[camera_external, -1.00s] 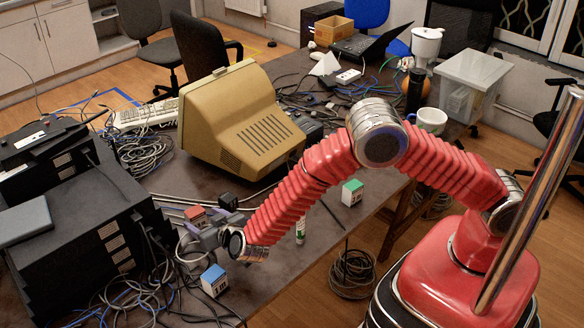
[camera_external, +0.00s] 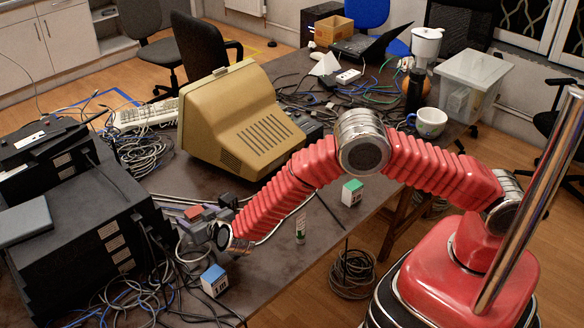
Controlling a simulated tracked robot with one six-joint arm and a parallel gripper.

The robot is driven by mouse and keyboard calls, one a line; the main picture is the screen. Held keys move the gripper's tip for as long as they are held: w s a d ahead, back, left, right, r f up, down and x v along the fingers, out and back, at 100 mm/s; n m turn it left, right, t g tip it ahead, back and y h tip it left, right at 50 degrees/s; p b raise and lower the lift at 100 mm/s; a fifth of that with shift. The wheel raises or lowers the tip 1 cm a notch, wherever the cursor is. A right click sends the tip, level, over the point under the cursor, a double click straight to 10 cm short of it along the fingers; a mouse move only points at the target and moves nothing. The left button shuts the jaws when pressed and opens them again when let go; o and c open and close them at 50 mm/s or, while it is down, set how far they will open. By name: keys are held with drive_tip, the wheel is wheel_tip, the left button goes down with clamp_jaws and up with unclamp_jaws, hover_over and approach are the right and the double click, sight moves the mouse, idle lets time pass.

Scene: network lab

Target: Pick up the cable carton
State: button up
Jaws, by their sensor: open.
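Several small cartons lie on the dark table: one with a red top (camera_external: 194,213), one with a blue top (camera_external: 214,280) and one with a green top (camera_external: 352,193). No label is readable, so I cannot tell which is the cable carton. My gripper (camera_external: 192,228) is open, low over the table at the left, with its fingers close to the red-topped carton. My gripper partly hides that carton, and I cannot tell whether the fingers touch it or are around it. The blue-topped carton stands apart, in front of my wrist.
A black rack of equipment (camera_external: 75,240) with tangled cables stands just left of my gripper. A beige monitor (camera_external: 240,125) stands behind my arm. A small dark cube (camera_external: 228,200) and a white-green tube (camera_external: 300,229) are nearby. The table's front right is mostly clear.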

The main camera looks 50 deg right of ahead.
sight(194, 211)
drive_tip(key=shift+c, duration=0.5)
drive_tip(key=c, duration=1.1)
drive_tip(key=shift+r, duration=0.15)
wheel_tip(194, 211, up, 10)
drive_tip(key=shift+f, duration=0.1)
idle(0.5)
